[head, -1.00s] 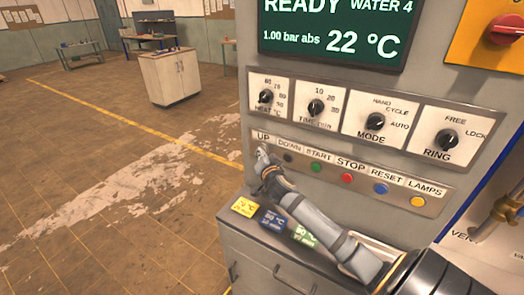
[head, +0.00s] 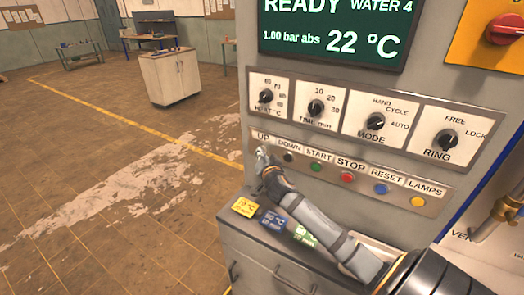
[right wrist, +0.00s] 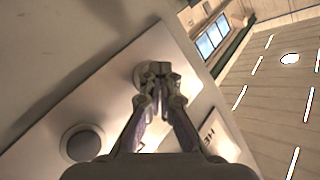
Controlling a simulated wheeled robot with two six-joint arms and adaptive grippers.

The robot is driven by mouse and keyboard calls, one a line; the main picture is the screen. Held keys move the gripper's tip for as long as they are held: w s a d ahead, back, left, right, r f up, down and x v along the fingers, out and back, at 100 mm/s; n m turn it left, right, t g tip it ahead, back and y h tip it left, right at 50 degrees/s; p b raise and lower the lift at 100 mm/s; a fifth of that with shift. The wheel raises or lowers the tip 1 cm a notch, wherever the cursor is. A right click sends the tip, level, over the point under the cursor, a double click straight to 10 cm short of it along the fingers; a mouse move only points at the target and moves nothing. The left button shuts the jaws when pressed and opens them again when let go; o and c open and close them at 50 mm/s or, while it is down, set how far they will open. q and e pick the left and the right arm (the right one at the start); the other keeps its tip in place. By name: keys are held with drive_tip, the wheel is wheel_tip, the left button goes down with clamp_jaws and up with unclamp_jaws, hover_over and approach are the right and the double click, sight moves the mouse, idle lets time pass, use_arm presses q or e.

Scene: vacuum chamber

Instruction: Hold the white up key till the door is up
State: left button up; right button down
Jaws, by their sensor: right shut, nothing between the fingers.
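The white up key (right wrist: 142,75) shows in the right wrist view as a pale round button, partly hidden behind my fingertips. In the head view the gripper covers it, below the UP label (head: 263,136). My right gripper (head: 262,154) is shut and empty, its tips at the up key; they also show in the right wrist view (right wrist: 160,69). I cannot tell whether the key is pressed in. The dark down key (head: 289,157) is just to the right. My left gripper is not in view. I cannot make out the door in these frames.
The key strip (head: 435,203) also carries green, red, blue and yellow buttons. Dials sit above it, and the screen (head: 335,30) reads READY, 22 °C. Coloured cards lie on the cabinet top (head: 236,222) below my arm. Open floor lies to the left.

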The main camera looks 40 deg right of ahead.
idle(0.4)
drive_tip(key=shift+s+a, duration=0.35)
drive_tip(key=shift+a, duration=0.4)
drive_tip(key=shift+s+a+b, duration=0.1)
drive_tip(key=shift+s+a, duration=0.2)
drive_tip(key=shift+a, duration=0.5)
drive_tip(key=shift+s+a+b, duration=0.1)
drive_tip(key=shift+s+a, duration=0.25)
drive_tip(key=shift+a, duration=0.4)
drive_tip(key=shift+s+a+b, duration=0.1)
drive_tip(key=shift+s+a, duration=0.2)
drive_tip(key=shift+a, duration=0.5)
